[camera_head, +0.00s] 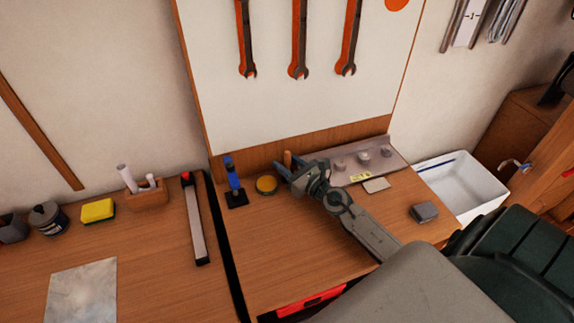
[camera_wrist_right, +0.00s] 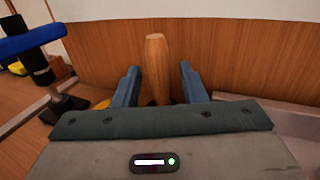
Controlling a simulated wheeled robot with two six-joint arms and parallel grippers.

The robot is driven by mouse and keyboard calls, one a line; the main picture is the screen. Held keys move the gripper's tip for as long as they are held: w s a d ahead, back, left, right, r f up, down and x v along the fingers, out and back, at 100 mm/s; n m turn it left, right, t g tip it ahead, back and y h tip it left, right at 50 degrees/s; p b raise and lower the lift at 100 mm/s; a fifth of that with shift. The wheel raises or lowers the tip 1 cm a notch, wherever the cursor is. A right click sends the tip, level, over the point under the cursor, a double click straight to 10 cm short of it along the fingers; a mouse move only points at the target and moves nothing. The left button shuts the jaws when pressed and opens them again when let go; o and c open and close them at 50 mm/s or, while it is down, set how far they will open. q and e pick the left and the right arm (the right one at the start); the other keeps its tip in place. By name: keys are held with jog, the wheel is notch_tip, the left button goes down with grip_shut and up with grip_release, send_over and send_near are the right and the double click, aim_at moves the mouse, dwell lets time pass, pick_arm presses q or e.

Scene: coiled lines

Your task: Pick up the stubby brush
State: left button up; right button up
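The stubby brush shows as an upright wooden handle (camera_wrist_right: 157,65) between the two fingers of my right gripper (camera_wrist_right: 158,84) in the right wrist view. A gap shows on each side of the handle, so the fingers are open around it and not pressed on it. The brush's lower part is hidden behind the gripper body. In the head view only the handle's top (camera_head: 287,157) shows, just behind my right gripper (camera_head: 288,170), near the back of the workbench. My left gripper is in neither view.
A blue tool on a black base (camera_head: 235,185) and a round yellow-lidded tin (camera_head: 266,184) stand left of my right gripper. A grey tray with knobs (camera_head: 385,167) lies to its right, then a white bin (camera_head: 462,185). The wooden back panel (camera_wrist_right: 240,55) rises close behind the brush.

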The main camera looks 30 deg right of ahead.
jog(key=shift+s, duration=0.1)
jog(key=shift+c, duration=1.1)
grip_shut()
jog(key=shift+r, duration=0.1)
